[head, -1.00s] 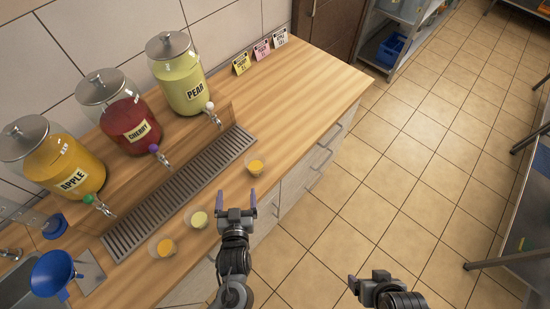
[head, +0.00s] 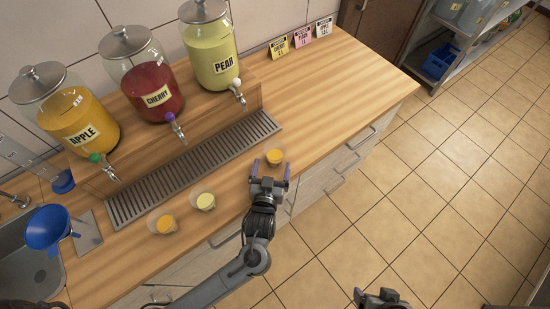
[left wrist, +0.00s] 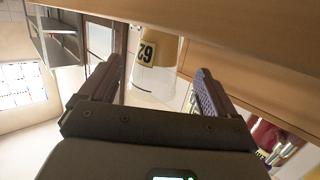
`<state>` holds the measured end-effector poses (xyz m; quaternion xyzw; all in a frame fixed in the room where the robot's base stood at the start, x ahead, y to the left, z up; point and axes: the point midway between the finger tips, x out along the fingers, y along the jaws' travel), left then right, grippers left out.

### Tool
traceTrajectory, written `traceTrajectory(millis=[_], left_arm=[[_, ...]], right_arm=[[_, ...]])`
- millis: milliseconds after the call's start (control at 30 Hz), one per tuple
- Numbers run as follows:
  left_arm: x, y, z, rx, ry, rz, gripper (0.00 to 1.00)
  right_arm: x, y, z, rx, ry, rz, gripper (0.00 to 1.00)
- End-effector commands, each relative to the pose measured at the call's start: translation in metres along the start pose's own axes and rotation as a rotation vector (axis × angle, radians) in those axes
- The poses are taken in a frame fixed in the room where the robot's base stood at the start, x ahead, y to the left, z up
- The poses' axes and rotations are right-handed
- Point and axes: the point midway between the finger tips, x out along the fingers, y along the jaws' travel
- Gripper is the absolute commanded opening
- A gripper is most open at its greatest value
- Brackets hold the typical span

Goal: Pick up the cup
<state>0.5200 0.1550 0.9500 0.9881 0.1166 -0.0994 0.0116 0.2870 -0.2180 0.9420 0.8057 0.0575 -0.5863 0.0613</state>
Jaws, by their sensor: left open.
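A clear cup with orange juice (head: 275,156) stands near the front edge of the wooden counter. My left gripper (head: 270,167) is open and its fingertips are close to this cup. In the left wrist view, the cup (left wrist: 152,82) with a dark-numbered label shows between the two open fingers (left wrist: 158,72), with visible space on both sides. A cup with pale green liquid (head: 205,201) and another orange cup (head: 164,224) stand further left. My right gripper (head: 382,297) is at the bottom edge, partly cut off; its opening is unclear.
Apple (head: 78,122), cherry (head: 150,92) and pear (head: 212,55) dispensers stand on a raised shelf behind a drip grate (head: 190,170). A blue funnel (head: 48,228) is at left by the sink. Price cards (head: 300,35) stand at the back; counter right of the near cup is clear.

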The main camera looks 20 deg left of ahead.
Motion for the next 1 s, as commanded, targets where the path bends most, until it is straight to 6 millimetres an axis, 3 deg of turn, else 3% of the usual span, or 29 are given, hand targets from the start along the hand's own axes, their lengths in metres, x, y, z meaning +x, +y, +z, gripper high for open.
traceTrajectory(millis=[433,767,1000], left_arm=[[0.046,0.003,0.006,0.0,0.002,0.001,0.91],[0.052,0.003,0.006,-0.001,0.0,0.002,0.91],[0.052,0.003,0.006,-0.001,0.0,0.002,0.57]], right_arm=[[0.004,0.002,0.001,-0.007,0.0,0.007,0.82],[0.004,0.0,0.001,0.0,0.001,0.001,0.82],[0.004,-0.001,0.001,0.003,0.001,-0.002,0.82]])
